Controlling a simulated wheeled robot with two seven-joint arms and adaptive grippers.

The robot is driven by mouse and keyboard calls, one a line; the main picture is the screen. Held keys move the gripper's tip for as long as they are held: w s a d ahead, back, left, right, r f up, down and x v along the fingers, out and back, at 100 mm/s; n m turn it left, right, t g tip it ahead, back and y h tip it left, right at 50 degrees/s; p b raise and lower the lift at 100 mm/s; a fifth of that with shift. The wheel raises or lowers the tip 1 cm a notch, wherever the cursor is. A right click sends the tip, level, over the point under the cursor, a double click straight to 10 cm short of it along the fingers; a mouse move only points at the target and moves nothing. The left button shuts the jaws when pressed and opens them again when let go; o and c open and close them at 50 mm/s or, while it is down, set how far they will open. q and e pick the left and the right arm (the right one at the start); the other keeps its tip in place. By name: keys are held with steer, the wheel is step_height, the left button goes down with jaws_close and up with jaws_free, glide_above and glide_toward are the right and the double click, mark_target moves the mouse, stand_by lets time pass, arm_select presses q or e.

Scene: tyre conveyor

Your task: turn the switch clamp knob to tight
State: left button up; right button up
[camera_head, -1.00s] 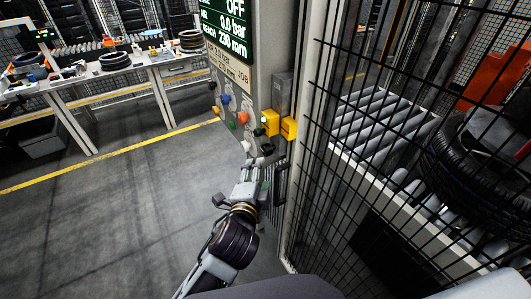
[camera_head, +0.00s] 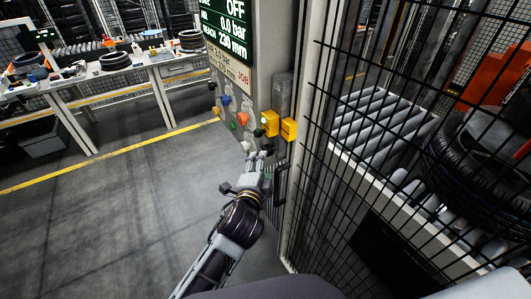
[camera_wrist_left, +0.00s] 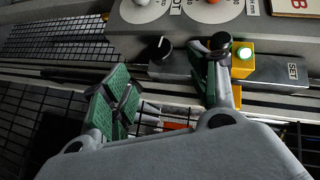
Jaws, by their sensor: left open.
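A black knob (camera_wrist_left: 158,47) with a white pointer mark sits on the grey control panel in the left wrist view; its label cannot be read, so I cannot tell if it is the clamp knob. My left gripper (camera_head: 258,160) is just below the panel's lower knobs in the head view. In the left wrist view my left gripper (camera_wrist_left: 165,84) is open and empty. Its green-padded finger is left of the knob, and its other finger is to the right, near the green-lit button (camera_wrist_left: 242,54). My right gripper is not in view.
The control panel (camera_head: 224,75) carries a screen reading OFF and several coloured knobs. Yellow boxes (camera_head: 288,129) stand right of the gripper, beside the mesh fence (camera_head: 345,160). Behind the fence are a roller conveyor and a tyre (camera_head: 470,165). The floor at left is clear.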

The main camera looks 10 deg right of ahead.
mark_target(269, 150)
arm_select(q)
steer(key=x, duration=0.9)
steer(key=shift+p, duration=0.4)
steer(key=shift+w, duration=0.1)
steer(key=shift+c, duration=0.4)
steer(key=c, duration=0.9)
